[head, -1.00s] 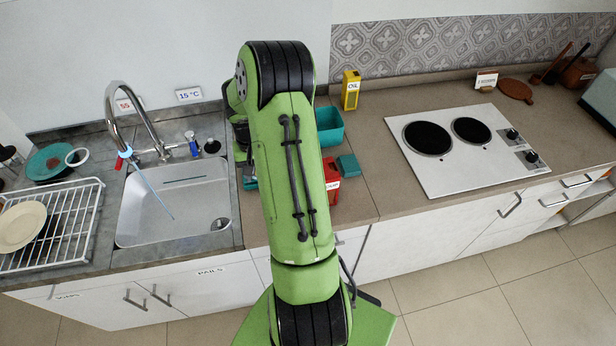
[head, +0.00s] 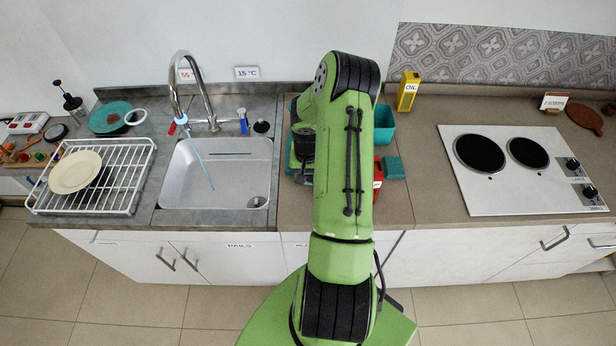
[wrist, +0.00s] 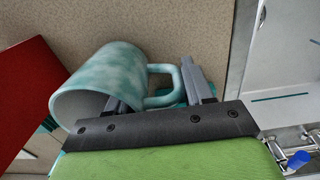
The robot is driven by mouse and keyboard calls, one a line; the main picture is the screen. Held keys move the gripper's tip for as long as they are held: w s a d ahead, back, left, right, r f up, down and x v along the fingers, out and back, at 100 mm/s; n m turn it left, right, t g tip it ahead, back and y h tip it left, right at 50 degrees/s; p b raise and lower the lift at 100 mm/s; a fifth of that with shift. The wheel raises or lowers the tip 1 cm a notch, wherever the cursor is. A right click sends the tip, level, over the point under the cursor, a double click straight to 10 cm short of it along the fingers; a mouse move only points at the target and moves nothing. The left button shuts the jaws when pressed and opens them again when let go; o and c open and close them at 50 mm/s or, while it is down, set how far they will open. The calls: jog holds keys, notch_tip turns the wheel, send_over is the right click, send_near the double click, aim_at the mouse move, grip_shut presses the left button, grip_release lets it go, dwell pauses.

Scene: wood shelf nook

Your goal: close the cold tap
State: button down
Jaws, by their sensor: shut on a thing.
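The tap's tall chrome spout (head: 207,97) arcs over the sink (head: 216,180), and a thin bluish stream runs from it into the basin. The blue cold handle (head: 243,118) is at the tap's right, below a "15 °C" sign (head: 247,73). The handle also shows at the lower right of the wrist view (wrist: 299,159). My gripper (wrist: 155,92) is shut on a marbled turquoise mug (wrist: 110,80), at its handle side. The mug lies sideways in that view, apart from the tap. In the head view my arm hides the gripper and the mug.
A dish rack (head: 140,175) with a plate (head: 75,172) stands left of the sink. A teal bin (head: 384,124), a yellow oil box (head: 407,91) and a red box (head: 378,178) stand near my arm. A cooktop (head: 515,168) is at the right.

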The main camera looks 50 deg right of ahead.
jog(key=shift+c, duration=2.2)
grip_release()
jog(key=shift+f, duration=0.15)
